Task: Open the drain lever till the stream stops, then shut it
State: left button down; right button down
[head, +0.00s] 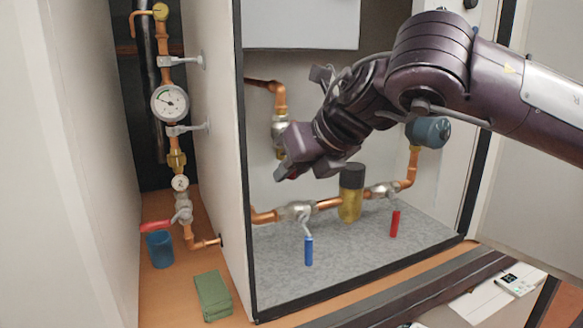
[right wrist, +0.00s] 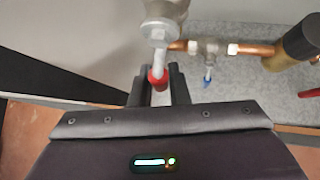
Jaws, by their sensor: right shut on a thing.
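A red-gripped lever (right wrist: 157,78) hangs from a silver valve body (right wrist: 163,22) in the right wrist view. My right gripper (head: 287,168) is shut on this red grip, with one finger on each side. In the head view the valve (head: 280,132) sits at the lower end of a short copper pipe (head: 281,100), inside the right-hand cabinet. The gripper hides the lever and the space below the valve there. No stream of water shows in either view. My left gripper is not in view.
A blue-handled lever (head: 308,251) and another red-handled lever (head: 395,224) hang on the low pipe, with a brass cylinder (head: 350,205) between them.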

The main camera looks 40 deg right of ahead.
jog(key=c, duration=1.4)
grip_release()
jog(key=shift+w, duration=0.1)
jog(key=b+v, duration=0.2)
jog(key=v, duration=0.5)
jog(key=shift+s+d+r+b, duration=0.1)
jog(key=shift+s+r+b, duration=0.2)
jog(key=shift+b, duration=0.1)
jog(key=shift+f, duration=0.1)
